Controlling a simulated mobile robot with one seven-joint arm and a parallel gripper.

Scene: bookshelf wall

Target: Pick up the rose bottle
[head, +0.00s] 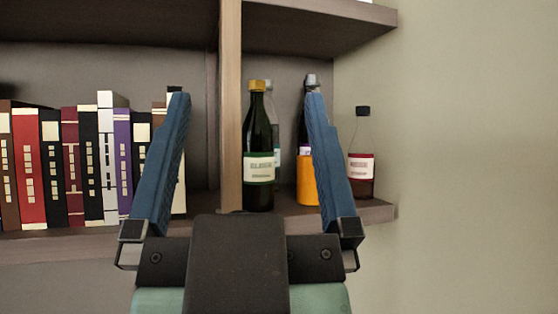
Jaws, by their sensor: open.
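A small clear bottle with dark red liquid, a black cap and a pink-and-white label, which looks like the rose bottle (361,172), stands upright near the right end of the shelf. My gripper (246,98) is open, its two blue fingers pointing up and spread wide in front of the shelf. The rose bottle is just right of the right finger, outside the jaws. Nothing is held. The label text is too small to read surely.
A dark green bottle (259,150) with a yellow cap stands between the fingers in view. A clear bottle (275,130) is behind it. Books (80,165) and a vertical divider (230,110) are left.

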